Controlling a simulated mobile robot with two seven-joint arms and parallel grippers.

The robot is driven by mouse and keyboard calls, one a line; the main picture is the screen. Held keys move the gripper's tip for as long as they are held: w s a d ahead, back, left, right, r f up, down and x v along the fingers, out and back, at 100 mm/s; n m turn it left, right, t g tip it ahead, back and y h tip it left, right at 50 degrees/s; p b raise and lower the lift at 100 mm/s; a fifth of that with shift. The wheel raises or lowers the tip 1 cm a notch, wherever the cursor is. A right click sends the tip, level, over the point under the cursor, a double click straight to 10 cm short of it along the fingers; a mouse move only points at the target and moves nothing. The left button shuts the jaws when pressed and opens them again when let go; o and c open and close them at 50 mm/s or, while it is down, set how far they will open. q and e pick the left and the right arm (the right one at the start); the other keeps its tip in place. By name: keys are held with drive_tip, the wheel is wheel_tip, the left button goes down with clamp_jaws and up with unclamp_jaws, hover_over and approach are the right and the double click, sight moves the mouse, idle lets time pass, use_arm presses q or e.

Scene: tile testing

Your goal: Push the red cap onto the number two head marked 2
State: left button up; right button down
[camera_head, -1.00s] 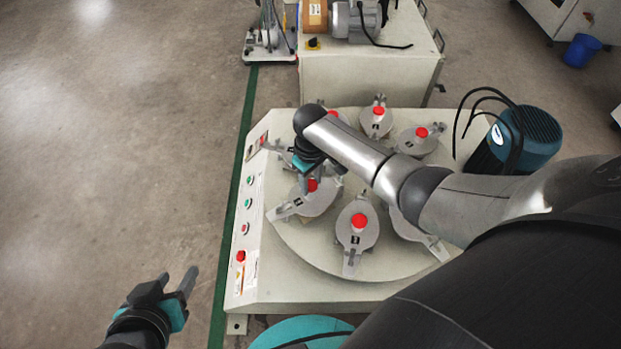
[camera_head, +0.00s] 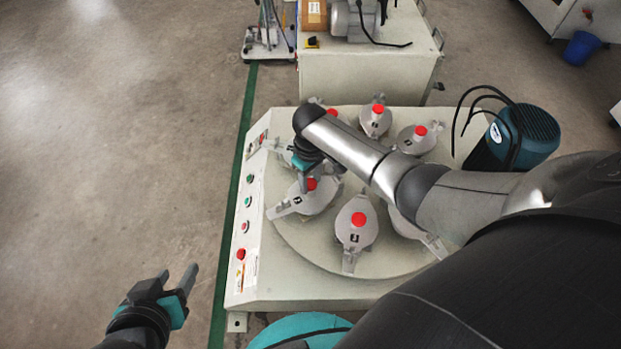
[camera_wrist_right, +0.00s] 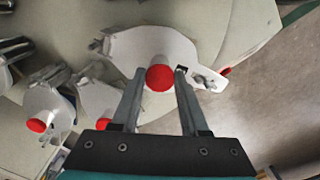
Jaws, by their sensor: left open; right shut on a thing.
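My right gripper (camera_head: 309,176) reaches down over a grey head (camera_head: 318,201) on the left of the round plate. It is shut on the red cap (camera_wrist_right: 160,77), which sits between its fingertips on top of that head in the right wrist view. The cap (camera_head: 312,184) also shows under the gripper in the head view. A small dark mark lies on this head, but its number is too small to read surely. Whether the cap is fully seated cannot be told. My left gripper (camera_head: 178,280) is open and empty, left of the machine.
Several other grey heads with red caps stand around the round plate (camera_head: 310,250), one close in front (camera_head: 357,219). A teal motor (camera_head: 524,137) stands at the right. The button panel (camera_head: 246,215) runs along the left edge. Open floor lies left.

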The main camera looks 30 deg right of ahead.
drive_tip(key=shift+f, duration=0.7)
idle(1.0)
unclamp_jaws()
idle(0.6)
